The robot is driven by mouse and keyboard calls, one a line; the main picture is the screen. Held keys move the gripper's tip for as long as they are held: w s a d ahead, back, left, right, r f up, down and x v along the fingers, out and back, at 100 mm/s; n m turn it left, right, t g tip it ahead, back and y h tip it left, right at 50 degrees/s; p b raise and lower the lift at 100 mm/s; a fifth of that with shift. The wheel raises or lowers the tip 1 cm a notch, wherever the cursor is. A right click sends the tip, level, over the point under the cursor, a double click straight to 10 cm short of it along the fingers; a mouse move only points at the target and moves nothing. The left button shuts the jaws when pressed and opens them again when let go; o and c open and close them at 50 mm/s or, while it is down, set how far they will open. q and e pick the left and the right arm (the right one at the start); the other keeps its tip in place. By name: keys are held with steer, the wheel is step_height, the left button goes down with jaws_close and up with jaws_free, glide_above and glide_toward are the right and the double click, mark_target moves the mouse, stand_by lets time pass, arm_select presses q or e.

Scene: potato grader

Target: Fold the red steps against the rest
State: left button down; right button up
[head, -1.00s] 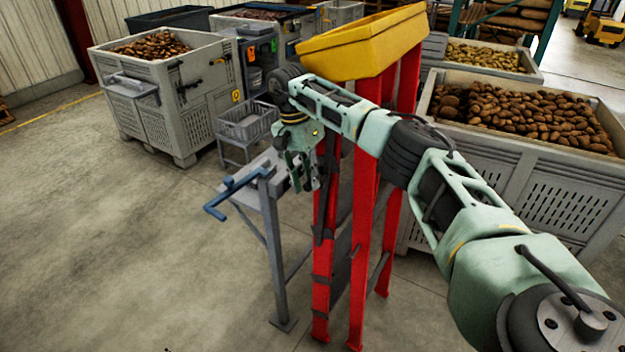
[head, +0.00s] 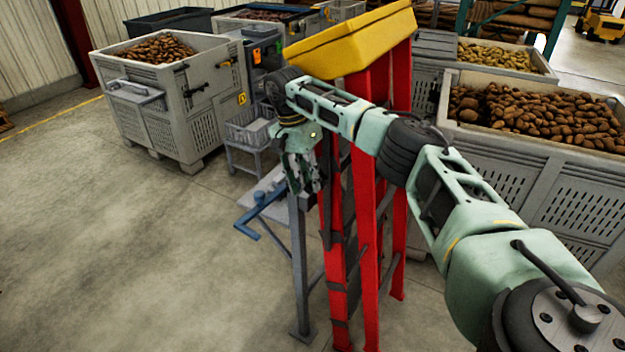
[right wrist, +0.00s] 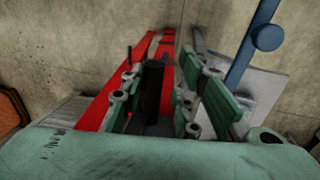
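The red steps (head: 367,240) stand upright in the middle of the head view, with a yellow tray-like top (head: 350,40). Grey braces and dark treads show between their legs; how far the legs are spread is hard to tell. My right arm crosses in front of them. My right gripper (head: 303,186) points down just left of the steps, below the yellow top. In the right wrist view its two green fingers (right wrist: 168,108) are apart, with a dark bar-like part between them. Red rails (right wrist: 145,62) run beside the left finger. Contact cannot be told. My left gripper is not in view.
A grey stand (head: 299,270) with a blue handle (head: 250,222) is close left of the steps. A potato bin (head: 540,180) is close behind right; another bin (head: 165,110) stands back left. The floor at left and front is clear.

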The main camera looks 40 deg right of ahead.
steer(key=o, duration=0.4)
steer(key=shift+w+a, duration=0.3)
steer(key=shift+w, duration=0.2)
steer(key=shift+w+a, duration=0.25)
steer(key=shift+w, duration=0.2)
steer(key=shift+c, duration=0.2)
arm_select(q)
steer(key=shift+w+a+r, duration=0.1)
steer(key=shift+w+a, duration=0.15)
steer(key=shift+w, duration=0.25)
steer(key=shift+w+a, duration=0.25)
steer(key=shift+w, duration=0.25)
arm_select(e)
steer(key=shift+s+r, duration=0.1)
steer(key=shift+r, duration=0.05)
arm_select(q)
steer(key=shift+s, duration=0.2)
arm_select(e)
step_height(320, 180, up, 11)
steer(key=w, duration=0.1)
steer(key=shift+w+a+r, duration=0.15)
steer(key=shift+w+a, duration=0.05)
steer(key=shift+w, duration=0.2)
steer(key=shift+d, duration=0.1)
